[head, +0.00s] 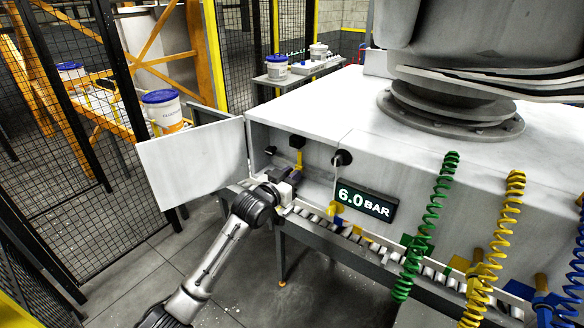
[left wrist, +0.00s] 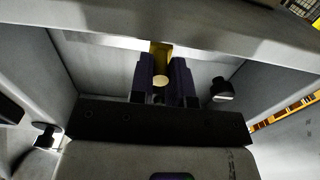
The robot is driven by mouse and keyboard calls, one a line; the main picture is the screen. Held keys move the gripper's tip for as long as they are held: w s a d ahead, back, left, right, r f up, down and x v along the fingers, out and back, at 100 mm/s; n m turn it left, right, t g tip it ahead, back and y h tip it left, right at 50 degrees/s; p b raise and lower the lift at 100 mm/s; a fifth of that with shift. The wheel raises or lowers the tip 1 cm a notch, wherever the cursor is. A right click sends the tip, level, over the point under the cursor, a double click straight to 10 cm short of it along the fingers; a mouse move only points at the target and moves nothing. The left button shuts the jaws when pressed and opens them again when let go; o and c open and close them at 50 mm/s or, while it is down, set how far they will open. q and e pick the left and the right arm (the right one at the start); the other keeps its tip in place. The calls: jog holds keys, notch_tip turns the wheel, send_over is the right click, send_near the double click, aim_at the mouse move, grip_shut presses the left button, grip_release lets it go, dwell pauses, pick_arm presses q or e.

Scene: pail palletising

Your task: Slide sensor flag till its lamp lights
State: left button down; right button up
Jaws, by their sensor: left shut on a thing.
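My left gripper (head: 296,174) reaches into the open front of the white cabinet (head: 300,125). In the left wrist view its two dark purple fingers (left wrist: 162,78) are shut on a narrow yellow piece, which I take to be the sensor flag (left wrist: 160,50). A yellow part of it also shows above the fingers in the head view (head: 298,157). A pale round spot (left wrist: 160,82) shows between the fingers; I cannot tell whether it is the lamp or whether it is lit. My right gripper is not in view.
The cabinet door (head: 195,160) stands open at the left. A display (head: 365,203) reads 6.0 BAR beside the opening. Black knobs (head: 342,158) sit near the gripper. Green (head: 435,210) and yellow coiled hoses (head: 495,230) hang at the right. A pail (head: 163,112) stands behind the door.

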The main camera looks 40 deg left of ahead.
pick_arm(q)
jog(key=shift+d, duration=0.8)
dwell(0.5)
jog(key=shift+d+p, duration=0.4)
dwell(0.4)
jog(key=shift+d, duration=0.55)
dwell(0.3)
jog(key=c, duration=1)
grip_release()
